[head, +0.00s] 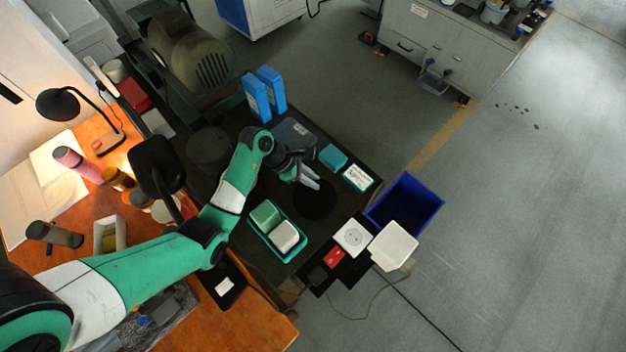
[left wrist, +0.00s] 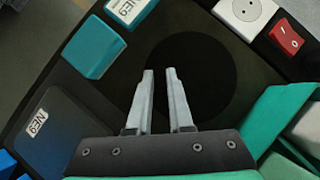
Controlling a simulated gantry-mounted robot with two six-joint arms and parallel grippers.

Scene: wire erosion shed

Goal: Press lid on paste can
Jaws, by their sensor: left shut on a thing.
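My left gripper (head: 314,184) reaches over the dark bench from the left. It also shows in the left wrist view (left wrist: 160,72), its two pale fingers close together with a narrow dark gap. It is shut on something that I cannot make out. A flat black disc (head: 316,202) lies under and beside the fingertips; the left wrist view shows it too (left wrist: 208,80). I cannot tell whether it is a lid or a mat. I cannot pick out a paste can for sure; a dark round object (head: 208,147) stands left of the arm. My right gripper is out of view.
A green tray (head: 252,236) with a green and a white block stands nearby. A teal block (head: 333,157), a labelled box (head: 358,178), a white socket (head: 352,237) and a red switch (head: 334,257) lie around. A blue bin (head: 428,197) stands at the right.

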